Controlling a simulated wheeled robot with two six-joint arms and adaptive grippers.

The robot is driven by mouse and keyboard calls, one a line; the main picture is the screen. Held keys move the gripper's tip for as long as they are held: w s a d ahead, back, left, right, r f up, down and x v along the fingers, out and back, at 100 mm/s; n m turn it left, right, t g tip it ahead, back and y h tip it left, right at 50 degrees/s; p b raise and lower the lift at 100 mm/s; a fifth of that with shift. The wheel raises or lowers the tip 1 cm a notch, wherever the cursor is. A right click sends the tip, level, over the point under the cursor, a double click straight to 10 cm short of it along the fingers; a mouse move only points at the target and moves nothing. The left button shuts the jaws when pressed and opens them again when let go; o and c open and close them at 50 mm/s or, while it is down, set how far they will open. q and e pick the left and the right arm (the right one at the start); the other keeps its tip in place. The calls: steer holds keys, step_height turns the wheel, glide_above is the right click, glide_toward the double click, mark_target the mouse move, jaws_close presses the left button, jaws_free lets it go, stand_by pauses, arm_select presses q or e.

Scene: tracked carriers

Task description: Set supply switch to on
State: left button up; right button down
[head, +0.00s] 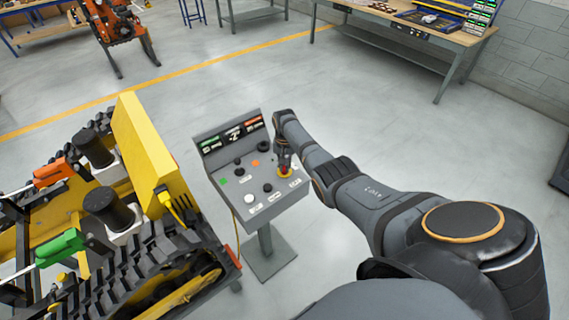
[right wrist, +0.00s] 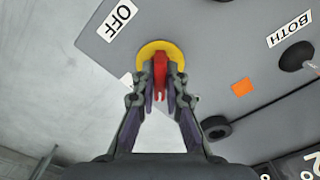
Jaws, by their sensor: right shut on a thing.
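The supply switch is a red handle on a round yellow plate (head: 286,172) near the right edge of the grey control panel (head: 228,192). In the right wrist view the red handle (right wrist: 160,72) stands in the middle of the yellow plate (right wrist: 146,52), its length running up and down the picture. An OFF label (right wrist: 118,18) lies up and left of it. My right gripper (right wrist: 161,92) is shut on the red handle, with a finger on each side; in the head view the gripper (head: 284,163) partly hides the handle. My left gripper is not in view.
The panel carries black knobs (head: 263,146), a green square (head: 222,180), an orange square (head: 255,163) and a white button (head: 249,199). A yellow tracked carrier (head: 147,150) stands close left of it. A workbench (head: 410,32) is at the back right. Open floor lies behind the panel.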

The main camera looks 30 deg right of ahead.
steer(key=m+p, duration=0.1)
steer(key=m, duration=0.3)
steer(key=shift+w+r+m, duration=0.1)
steer(key=shift+r+m, duration=0.05)
steer(key=shift+m, duration=0.15)
steer(key=m, duration=0.4)
steer(key=shift+p, duration=0.3)
steer(key=shift+m, duration=0.4)
steer(key=c, duration=1.4)
jaws_free()
step_height(320, 180, up, 12)
